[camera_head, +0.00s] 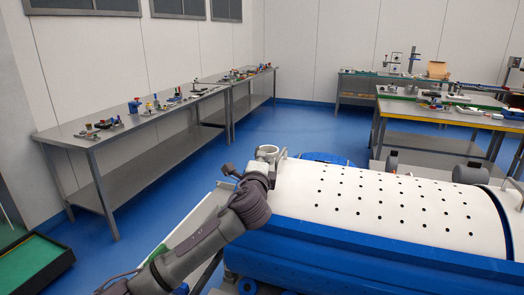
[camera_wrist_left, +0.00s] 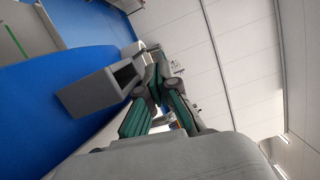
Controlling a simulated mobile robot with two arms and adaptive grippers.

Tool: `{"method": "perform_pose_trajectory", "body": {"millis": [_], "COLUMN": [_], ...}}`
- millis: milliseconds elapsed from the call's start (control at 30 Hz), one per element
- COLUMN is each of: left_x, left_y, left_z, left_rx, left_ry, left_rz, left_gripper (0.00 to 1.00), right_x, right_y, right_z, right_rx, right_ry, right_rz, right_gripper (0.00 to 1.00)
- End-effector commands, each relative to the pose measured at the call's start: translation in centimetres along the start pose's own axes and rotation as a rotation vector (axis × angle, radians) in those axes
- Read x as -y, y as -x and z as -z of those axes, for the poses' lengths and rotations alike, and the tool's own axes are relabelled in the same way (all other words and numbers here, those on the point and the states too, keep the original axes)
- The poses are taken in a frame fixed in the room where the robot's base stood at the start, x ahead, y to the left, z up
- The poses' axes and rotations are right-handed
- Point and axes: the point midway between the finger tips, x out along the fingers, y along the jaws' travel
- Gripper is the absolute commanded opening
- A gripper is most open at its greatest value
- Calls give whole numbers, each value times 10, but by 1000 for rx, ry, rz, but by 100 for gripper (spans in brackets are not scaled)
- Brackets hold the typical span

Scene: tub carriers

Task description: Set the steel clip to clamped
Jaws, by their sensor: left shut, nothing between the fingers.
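My left arm comes in from the lower left of the head view and rises to the near left end of a white perforated tub (camera_head: 380,200). My left gripper (camera_head: 228,169) looks small and dark there, just left of the tub's end and apart from it. In the left wrist view my left gripper (camera_wrist_left: 152,62) has its dark green fingers together, with nothing held. I cannot make out the steel clip or its setting in either view. My wrist may hide part of the tub's end. My right gripper is not in view.
The tub lies in a blue carrier (camera_head: 370,248). Long grey benches (camera_head: 100,140) with small parts stand along the left wall. A yellow-edged workbench (camera_head: 440,117) stands at the back right. A black tray with a green bottom (camera_head: 30,262) is at lower left. Blue floor between is free.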

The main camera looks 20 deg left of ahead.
Motion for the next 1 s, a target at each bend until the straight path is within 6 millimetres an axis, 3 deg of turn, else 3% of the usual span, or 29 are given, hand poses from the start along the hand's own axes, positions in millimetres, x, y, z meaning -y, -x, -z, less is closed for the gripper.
{"method": "perform_pose_trajectory", "body": {"millis": [100,300,733,1000], "left_x": [2,0,0,0], "left_y": [-17,-30,-32,-32], "left_z": [0,0,0,-2], "left_rx": [2,0,0,-1], "left_ry": [-1,0,9,108], "left_rz": [0,-1,-2,-28], "left_gripper": [0,0,0,0], "right_x": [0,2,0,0], "right_y": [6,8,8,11], "right_z": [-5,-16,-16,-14], "right_rx": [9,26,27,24], "right_ry": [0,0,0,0], "right_rz": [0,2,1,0], "right_gripper": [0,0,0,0]}}
